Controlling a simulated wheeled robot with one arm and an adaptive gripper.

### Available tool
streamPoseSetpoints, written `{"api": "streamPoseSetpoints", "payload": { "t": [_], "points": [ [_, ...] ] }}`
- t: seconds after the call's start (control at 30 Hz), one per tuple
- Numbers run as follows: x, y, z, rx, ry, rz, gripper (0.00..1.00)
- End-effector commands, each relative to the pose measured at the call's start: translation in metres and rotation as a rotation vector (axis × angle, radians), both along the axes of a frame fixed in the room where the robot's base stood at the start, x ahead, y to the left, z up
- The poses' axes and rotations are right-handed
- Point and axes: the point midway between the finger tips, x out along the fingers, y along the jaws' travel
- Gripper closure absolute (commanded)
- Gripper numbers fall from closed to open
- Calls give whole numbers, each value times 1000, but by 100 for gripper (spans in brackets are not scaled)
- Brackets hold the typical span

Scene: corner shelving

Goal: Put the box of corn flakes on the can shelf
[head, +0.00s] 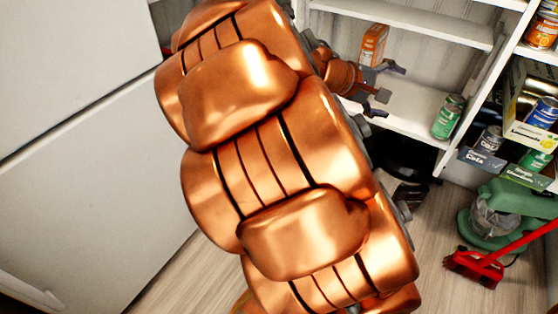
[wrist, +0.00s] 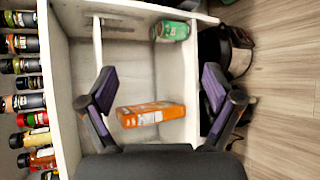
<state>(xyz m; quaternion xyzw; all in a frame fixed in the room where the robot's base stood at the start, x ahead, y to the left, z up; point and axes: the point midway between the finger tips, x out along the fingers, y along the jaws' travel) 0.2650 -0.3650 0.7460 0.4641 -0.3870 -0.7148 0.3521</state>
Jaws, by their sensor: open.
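An orange box (head: 374,43), its label too small to read, stands on a white shelf (head: 410,112) in the head view. In the wrist view the orange box (wrist: 150,114) appears between my open fingers, farther in on the shelf. My gripper (head: 384,82) is open and empty, in front of and beside the box, and my arm covers much of the head view. A green can (head: 448,116) stands on the same shelf and shows in the wrist view (wrist: 172,31). Cans (head: 541,112) and can cartons stand on the right shelving.
A white cabinet (head: 80,130) fills the left of the head view. A green vacuum-like machine (head: 488,222) and a red tool (head: 478,267) are on the floor at right. Several bottles (wrist: 30,100) line the left of the wrist view. A dark pot-like object (wrist: 225,50) sits beside the shelf.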

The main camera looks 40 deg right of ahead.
Motion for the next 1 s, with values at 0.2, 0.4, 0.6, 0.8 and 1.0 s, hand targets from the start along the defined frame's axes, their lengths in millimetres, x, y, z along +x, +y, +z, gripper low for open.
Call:
{"api": "streamPoseSetpoints", "payload": {
  "t": [0.2,0.4,0.6,0.8,1.0],
  "points": [
    [-26,140,-97,454,-165,-83,10],
    [-53,277,-143,852,-155,-106,10],
    [-78,355,-151,1072,-98,-105,10],
    [-84,369,-150,1113,-84,-108,10],
    [-84,368,-150,1111,-85,-109,10]
  ]
}}
